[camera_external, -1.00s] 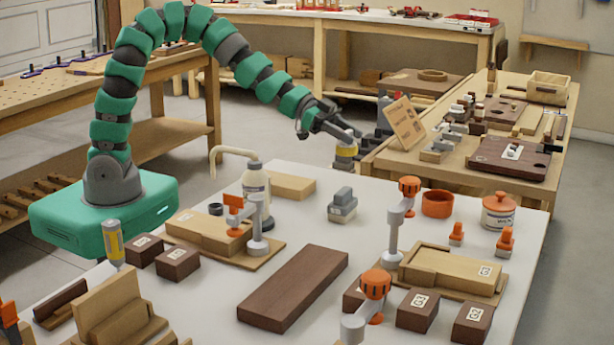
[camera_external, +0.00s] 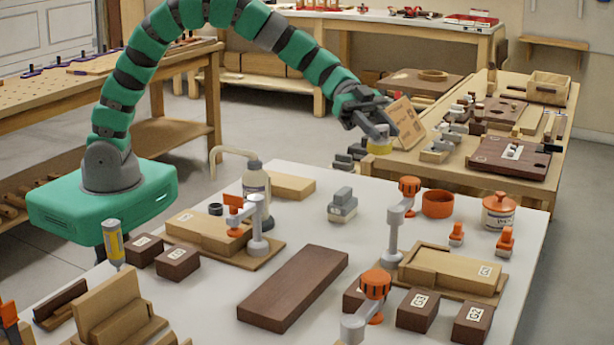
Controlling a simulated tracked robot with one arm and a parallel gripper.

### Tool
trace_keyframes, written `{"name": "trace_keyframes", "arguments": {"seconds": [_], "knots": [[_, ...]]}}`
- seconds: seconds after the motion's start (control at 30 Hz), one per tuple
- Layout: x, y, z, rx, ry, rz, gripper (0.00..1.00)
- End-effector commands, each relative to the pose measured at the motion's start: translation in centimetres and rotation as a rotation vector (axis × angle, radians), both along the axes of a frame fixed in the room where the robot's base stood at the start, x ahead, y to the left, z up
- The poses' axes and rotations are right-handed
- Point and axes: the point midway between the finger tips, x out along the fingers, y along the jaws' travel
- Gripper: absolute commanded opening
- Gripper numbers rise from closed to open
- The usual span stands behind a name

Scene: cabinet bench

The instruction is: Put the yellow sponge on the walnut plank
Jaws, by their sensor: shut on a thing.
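The walnut plank (camera_external: 293,288) is a long dark brown board lying flat near the middle of the bench. Its top is bare.
Orange-topped posts (camera_external: 375,284) and (camera_external: 408,187) rise right of the plank, and another clamp (camera_external: 257,225) stands left. The white surface around the plank's far end is clear.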

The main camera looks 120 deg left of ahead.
Motion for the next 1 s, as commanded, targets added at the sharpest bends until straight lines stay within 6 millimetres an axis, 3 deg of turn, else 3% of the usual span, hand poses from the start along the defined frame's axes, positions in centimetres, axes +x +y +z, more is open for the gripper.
{"name": "trace_keyframes", "arguments": {"seconds": [0.2, 0.5, 0.73, 0.87, 1.0], "knots": [[1.5, -10.2, -0.6, 0.002, 0.000, -0.238, 0.16], [-0.4, -22.8, -3.0, 0.000, -0.002, -0.535, 0.16], [-2.2, -27.6, -4.4, 0.000, -0.003, -0.654, 0.16], [-2.6, -28.4, -5.5, -0.003, -0.002, -0.673, 0.16], [-2.6, -28.4, -8.2, -0.004, 0.001, -0.674, 0.16]]}}
